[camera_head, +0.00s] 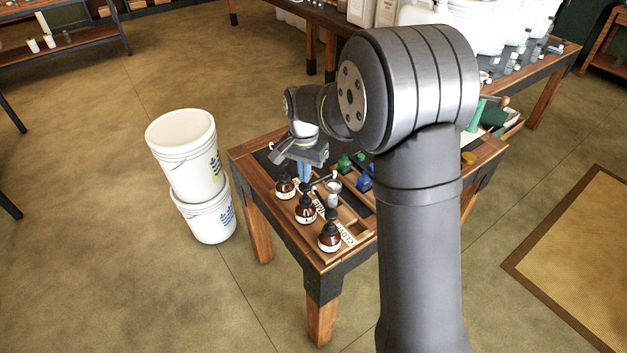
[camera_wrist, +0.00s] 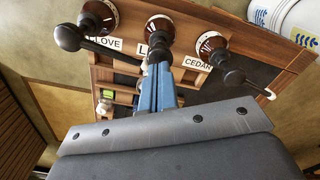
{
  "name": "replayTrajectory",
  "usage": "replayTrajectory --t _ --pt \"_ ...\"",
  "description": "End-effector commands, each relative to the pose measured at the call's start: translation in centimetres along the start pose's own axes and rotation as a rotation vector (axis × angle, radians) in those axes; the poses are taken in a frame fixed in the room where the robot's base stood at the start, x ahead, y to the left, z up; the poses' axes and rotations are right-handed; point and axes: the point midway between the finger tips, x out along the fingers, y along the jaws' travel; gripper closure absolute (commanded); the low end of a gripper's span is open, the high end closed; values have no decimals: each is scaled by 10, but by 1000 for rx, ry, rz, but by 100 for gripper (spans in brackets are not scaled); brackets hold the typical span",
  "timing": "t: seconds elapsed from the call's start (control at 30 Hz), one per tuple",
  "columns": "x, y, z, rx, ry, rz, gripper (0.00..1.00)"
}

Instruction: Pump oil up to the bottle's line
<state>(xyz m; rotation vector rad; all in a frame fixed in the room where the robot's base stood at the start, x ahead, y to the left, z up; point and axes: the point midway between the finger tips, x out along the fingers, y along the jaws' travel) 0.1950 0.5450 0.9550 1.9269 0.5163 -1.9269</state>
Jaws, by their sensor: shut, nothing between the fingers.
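Three brown pump bottles stand in a row along the table's left edge: a near one by the CLOVE label (camera_head: 330,238), a middle one (camera_head: 306,211) and a far one by the CEDAR label (camera_wrist: 212,46). The middle label is mostly hidden. A small pale vessel (camera_head: 333,198) stands right of the row; I cannot make out a line or oil level on it. My gripper (camera_head: 305,176) is shut and empty, its blue fingers pointing down near the far and middle bottles.
Green bottles (camera_head: 344,162) and blue bottles (camera_head: 364,181) stand further right on the wooden table (camera_head: 262,222). Two stacked white buckets (camera_head: 187,150) stand on the floor at left. My arm hides the table's right part. A back table holds more containers.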

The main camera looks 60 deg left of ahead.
Motion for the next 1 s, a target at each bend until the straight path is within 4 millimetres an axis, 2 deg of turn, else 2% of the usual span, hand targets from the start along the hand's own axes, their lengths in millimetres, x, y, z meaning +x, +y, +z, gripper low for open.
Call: replayTrajectory --t 0.37,0.8,1.0 --pt "0 0 0 0 0 0 100" --pt "18 0 0 0 0 0 100" --pt "18 0 0 0 0 0 100"
